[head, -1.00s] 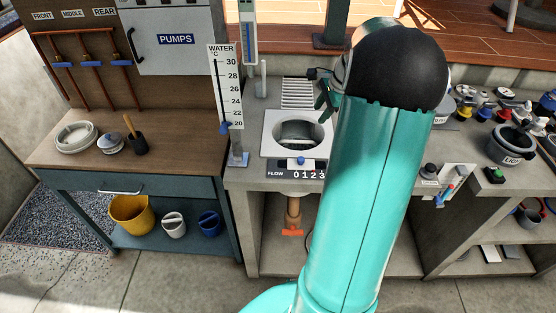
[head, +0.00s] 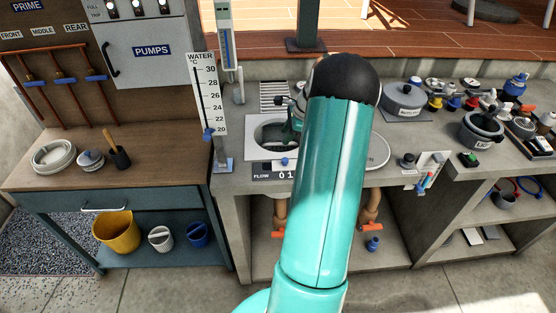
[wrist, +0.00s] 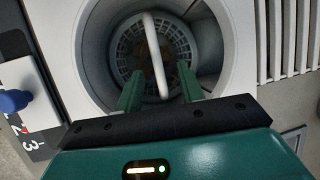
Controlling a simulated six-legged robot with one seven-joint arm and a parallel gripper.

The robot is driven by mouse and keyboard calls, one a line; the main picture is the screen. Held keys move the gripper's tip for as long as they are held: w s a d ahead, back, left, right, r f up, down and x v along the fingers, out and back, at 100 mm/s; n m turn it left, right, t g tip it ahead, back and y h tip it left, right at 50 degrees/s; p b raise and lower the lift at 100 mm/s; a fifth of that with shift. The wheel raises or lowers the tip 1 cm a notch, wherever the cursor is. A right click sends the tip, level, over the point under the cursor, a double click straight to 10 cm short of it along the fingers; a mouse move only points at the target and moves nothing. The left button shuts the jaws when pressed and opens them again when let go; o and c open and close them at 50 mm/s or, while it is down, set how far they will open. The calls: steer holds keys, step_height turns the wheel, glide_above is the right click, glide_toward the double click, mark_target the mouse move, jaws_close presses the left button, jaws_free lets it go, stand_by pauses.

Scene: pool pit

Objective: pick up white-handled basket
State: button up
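The basket (wrist: 125,50) is a dark slatted ring low inside a round well, with brown matter in its middle. Its white handle (wrist: 152,45) arches up toward the wrist camera. My gripper (wrist: 160,90) is open, with one green finger on each side of the handle; I cannot tell whether either finger touches it. In the head view my gripper (head: 294,122) is at the well's right side, partly behind my arm. The well's white surround (head: 262,152) shows on the concrete counter; the basket itself cannot be made out there.
A water thermometer board (head: 209,100) stands left of the well. A white grille (head: 273,95) lies behind it, and a flow counter (head: 270,171) in front. A grey lidded pot (head: 404,100) and several coloured valves are to the right.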

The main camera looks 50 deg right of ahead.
mark_target(280, 143)
steer(key=x, duration=0.6)
steer(key=shift+w+a+f, duration=0.1)
steer(key=shift+a+f, duration=0.1)
steer(key=shift+a, duration=0.1)
jaws_close()
